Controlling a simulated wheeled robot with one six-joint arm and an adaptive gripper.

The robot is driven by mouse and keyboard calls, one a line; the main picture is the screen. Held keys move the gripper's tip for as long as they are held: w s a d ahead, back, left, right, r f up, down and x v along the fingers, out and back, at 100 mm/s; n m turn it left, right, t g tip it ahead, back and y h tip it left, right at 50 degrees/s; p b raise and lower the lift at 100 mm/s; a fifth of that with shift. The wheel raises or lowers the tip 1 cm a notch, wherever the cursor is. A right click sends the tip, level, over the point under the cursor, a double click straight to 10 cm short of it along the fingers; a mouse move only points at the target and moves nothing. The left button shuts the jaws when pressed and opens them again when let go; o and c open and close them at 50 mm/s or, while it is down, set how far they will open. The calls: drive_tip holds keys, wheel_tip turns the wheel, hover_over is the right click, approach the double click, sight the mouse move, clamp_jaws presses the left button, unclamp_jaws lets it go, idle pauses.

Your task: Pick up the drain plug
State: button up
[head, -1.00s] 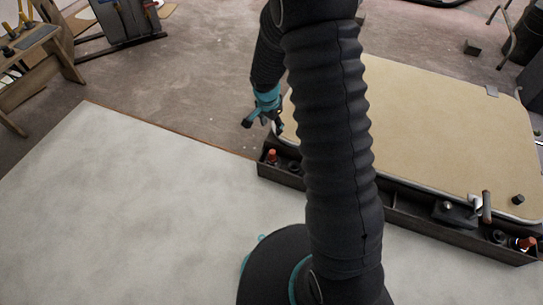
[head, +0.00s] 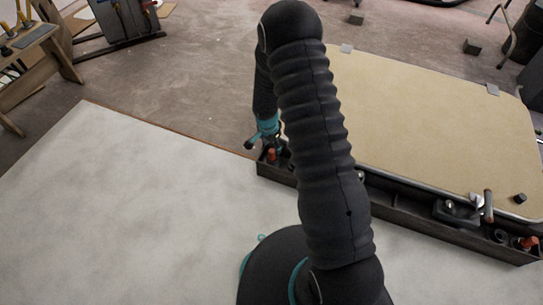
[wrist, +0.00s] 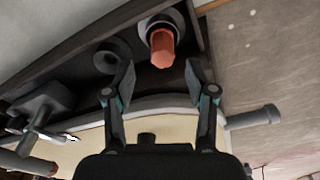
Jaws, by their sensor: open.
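An orange-red plug, apparently the drain plug (wrist: 162,46), stands in a dark ring-shaped base inside a long dark tray in the wrist view. It also shows at the tray's near-left end in the head view (head: 272,154). My gripper (wrist: 160,76) is open and empty, its two fingers pointing toward the plug. The plug appears between and beyond the fingertips, with no visible contact. In the head view my gripper (head: 264,142) hangs just above that tray end, partly beside my arm.
The dark tray (head: 405,222) runs along a beige panel (head: 430,120). A black ring (wrist: 112,57) lies beside the plug. A metal fitting (head: 455,212) and another orange-red piece (head: 528,243) sit toward the tray's right end. The pale surface (head: 130,200) at left is clear.

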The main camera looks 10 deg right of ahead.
sight(272, 151)
drive_tip(key=f, duration=0.5)
drive_tip(key=shift+w+d, duration=0.15)
drive_tip(key=shift+w, duration=0.15)
clamp_jaws()
